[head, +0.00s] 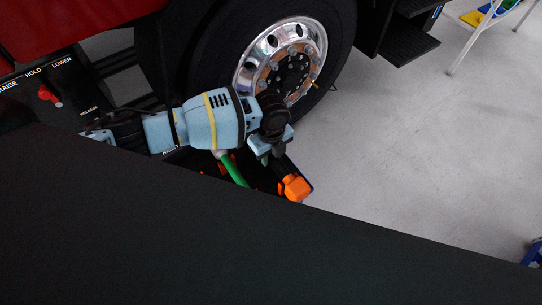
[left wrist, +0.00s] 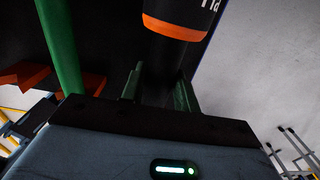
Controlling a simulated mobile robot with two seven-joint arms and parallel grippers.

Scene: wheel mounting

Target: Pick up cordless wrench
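The cordless wrench (head: 295,187) shows its orange end in the head view, just below and right of my left gripper (head: 268,157). In the left wrist view, the wrench's dark body with an orange band (left wrist: 180,27) comes in from the top. My left gripper (left wrist: 160,92) has its two green fingers standing apart, with the dark body in line between them. I cannot tell whether the fingers touch it. The dark lower part is hard to make out. My right gripper is in neither view.
A green bar (head: 234,170) and a dark tray with orange parts lie under the left arm. It also shows in the left wrist view (left wrist: 58,45). A truck wheel (head: 283,62) stands behind. A dark surface (head: 200,240) fills the front.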

